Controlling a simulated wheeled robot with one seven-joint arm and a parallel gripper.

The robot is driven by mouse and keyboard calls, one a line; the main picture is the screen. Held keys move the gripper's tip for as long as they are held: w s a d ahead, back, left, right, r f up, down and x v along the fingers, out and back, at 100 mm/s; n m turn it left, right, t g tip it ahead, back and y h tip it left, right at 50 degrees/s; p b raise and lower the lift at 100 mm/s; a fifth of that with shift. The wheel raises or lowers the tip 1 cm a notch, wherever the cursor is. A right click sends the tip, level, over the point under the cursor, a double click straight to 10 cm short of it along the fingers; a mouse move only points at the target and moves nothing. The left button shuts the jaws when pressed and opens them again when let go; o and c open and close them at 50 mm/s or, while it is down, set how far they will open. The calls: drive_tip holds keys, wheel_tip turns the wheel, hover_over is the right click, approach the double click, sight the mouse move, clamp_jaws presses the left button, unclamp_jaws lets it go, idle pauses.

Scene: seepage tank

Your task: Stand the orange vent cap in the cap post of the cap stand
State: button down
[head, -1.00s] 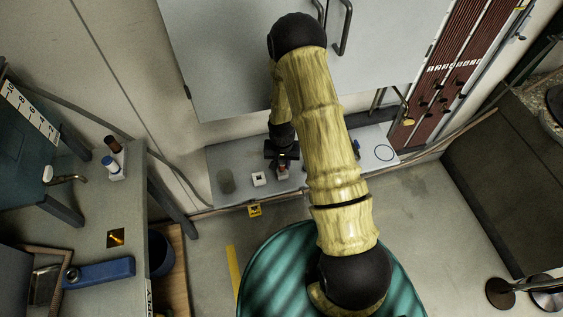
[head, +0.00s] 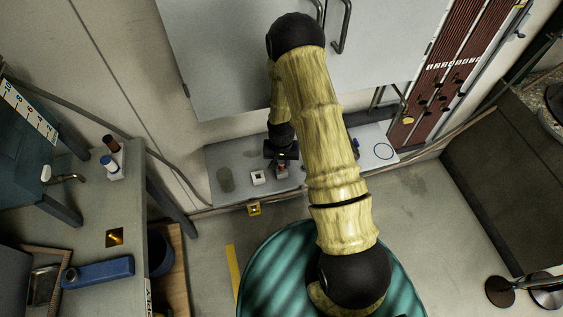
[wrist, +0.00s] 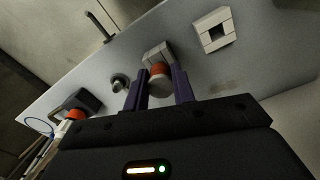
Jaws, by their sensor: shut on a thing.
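My gripper (wrist: 160,72) is shut on a small cylinder with an orange band and a greyish end, which I take as the orange vent cap (wrist: 158,70). In the head view my gripper (head: 282,160) is low over the grey bench, with a reddish spot of the cap (head: 282,167) below it. A pale grey block (wrist: 156,52) lies directly beyond the cap in the wrist view, perhaps the cap stand. I cannot tell whether the cap sits in it or only touches it. The post itself is hidden.
A white block with a square dark hole (wrist: 214,30) stands nearby, also in the head view (head: 258,177). A grey knob (wrist: 120,82) and a dark block with an orange part (wrist: 75,113) are on the other side.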

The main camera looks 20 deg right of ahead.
sight(281, 162)
drive_tip(key=shift+f+b, duration=0.6)
drive_tip(key=shift+f, duration=0.4)
idle(1.9)
drive_tip(key=c, duration=1.1)
unclamp_jaws()
drive_tip(key=shift+r, duration=0.1)
wheel_tip(281, 162, up, 17)
drive_tip(key=shift+r, duration=0.15)
